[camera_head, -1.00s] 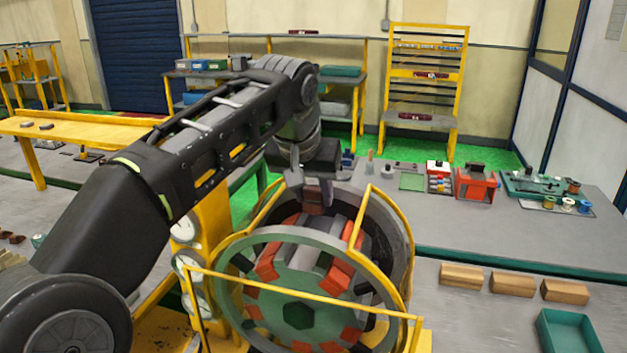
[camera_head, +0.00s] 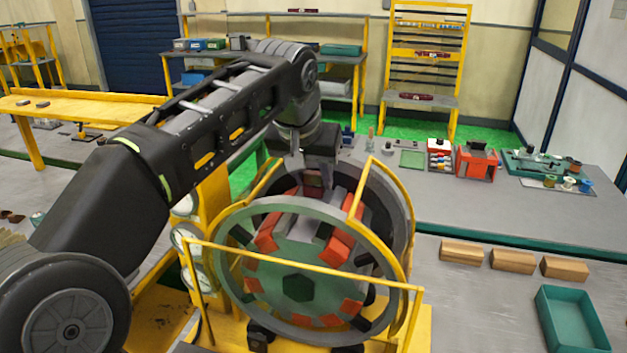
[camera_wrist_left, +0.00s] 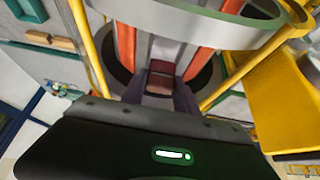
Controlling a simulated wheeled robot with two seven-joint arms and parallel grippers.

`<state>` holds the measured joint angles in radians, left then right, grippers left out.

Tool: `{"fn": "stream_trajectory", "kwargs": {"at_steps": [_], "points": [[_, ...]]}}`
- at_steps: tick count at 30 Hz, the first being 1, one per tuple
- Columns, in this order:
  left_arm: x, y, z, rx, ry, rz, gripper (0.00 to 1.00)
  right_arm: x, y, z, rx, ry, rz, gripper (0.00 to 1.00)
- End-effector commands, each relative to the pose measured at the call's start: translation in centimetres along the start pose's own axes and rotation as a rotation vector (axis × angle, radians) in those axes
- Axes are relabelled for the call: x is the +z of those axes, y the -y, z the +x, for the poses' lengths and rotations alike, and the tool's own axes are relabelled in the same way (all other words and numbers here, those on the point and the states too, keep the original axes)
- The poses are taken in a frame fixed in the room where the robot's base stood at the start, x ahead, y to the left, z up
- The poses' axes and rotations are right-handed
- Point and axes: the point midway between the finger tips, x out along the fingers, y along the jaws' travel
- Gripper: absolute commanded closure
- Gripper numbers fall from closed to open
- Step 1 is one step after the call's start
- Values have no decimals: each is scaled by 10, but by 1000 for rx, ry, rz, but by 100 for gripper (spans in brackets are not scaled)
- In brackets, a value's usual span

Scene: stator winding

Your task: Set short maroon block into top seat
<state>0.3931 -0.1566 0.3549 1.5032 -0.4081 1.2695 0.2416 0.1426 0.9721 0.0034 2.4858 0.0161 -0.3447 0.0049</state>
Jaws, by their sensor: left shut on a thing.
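The stator (camera_head: 299,287) stands in a yellow frame, with a green face ring and orange-red and grey blocks around it. My left gripper (camera_head: 314,186) points down at the top of the stator. It is shut on the short maroon block (camera_head: 313,177), held at the top gap between orange-red blocks. In the left wrist view the maroon block (camera_wrist_left: 160,78) sits between my dark fingers, with orange-red strips on either side. Whether it touches the bottom of the top seat is hidden. My right gripper is not in view.
Yellow guard bars (camera_head: 357,190) rise close beside the gripper. A grey bench (camera_head: 470,215) with a red box (camera_head: 476,162) and spools is at the right. Wooden blocks (camera_head: 513,261) and a green tray (camera_head: 571,320) lie at the front right.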

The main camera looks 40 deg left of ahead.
Motion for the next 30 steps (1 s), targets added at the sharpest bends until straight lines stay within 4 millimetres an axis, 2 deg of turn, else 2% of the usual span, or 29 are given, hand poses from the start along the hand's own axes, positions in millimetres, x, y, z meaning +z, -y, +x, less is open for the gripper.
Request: {"fn": "stream_trajectory", "kwargs": {"at_steps": [15,30], "points": [[11,0,19,1,-2,0,100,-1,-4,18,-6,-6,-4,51],[12,0,21,1,-2,0,100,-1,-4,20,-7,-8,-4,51]]}}
